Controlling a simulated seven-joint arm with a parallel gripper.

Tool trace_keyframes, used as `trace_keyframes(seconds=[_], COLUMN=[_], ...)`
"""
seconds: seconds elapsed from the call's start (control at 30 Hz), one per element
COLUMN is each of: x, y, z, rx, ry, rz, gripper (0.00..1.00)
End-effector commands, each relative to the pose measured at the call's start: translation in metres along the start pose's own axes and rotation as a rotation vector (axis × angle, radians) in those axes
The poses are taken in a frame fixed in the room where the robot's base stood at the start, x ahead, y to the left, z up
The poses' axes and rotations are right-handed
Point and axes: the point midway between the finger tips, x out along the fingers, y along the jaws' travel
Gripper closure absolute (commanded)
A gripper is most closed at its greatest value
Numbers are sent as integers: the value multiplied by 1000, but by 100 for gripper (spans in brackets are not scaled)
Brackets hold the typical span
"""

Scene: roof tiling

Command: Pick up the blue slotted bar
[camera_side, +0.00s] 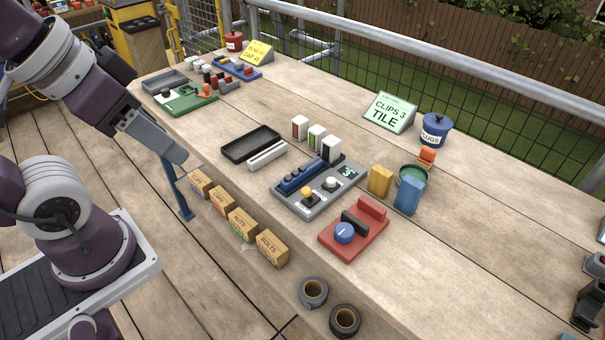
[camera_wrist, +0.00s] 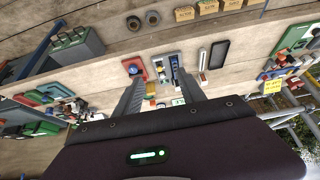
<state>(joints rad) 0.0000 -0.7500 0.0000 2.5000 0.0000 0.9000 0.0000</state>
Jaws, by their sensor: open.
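The blue slotted bar (camera_side: 302,177) lies along the back left part of a grey panel (camera_side: 290,208) in the side view. The panel also carries a yellow knob, a white knob and a small green display. In the wrist view the bar (camera_wrist: 174,66) is small and lies just beyond my fingertips, between their lines. My gripper (camera_side: 178,155) is at the left in the side view, well apart from the bar. In the wrist view its two fingers (camera_wrist: 159,74) are spread with nothing between them.
A red block with a blue knob (camera_side: 344,232) sits in front of the panel. A black tray (camera_side: 251,143) and pale bar (camera_side: 267,155) lie left of it. White blocks (camera_side: 316,136) stand behind; yellow (camera_side: 380,180) and blue (camera_side: 409,195) blocks stand right.

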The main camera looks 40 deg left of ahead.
Motion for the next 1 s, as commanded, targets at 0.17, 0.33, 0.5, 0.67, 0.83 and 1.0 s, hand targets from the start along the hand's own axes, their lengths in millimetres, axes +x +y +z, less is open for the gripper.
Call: trace_keyframes(seconds=[0.17,0.33,0.5,0.67,0.83,1.0], x=[0,18,92,206,302,336], y=[0,-4,-18,-37,-51,-55], z=[-3,-60,-144,-187,-187,-178], rx=[0,-2,-1,-1,-2,0], ry=[-4,-97,-239,-374,-465,-494], rz=[-1,-6,-11,-9,-3,0], gripper=[53,53,53,53,53,53])
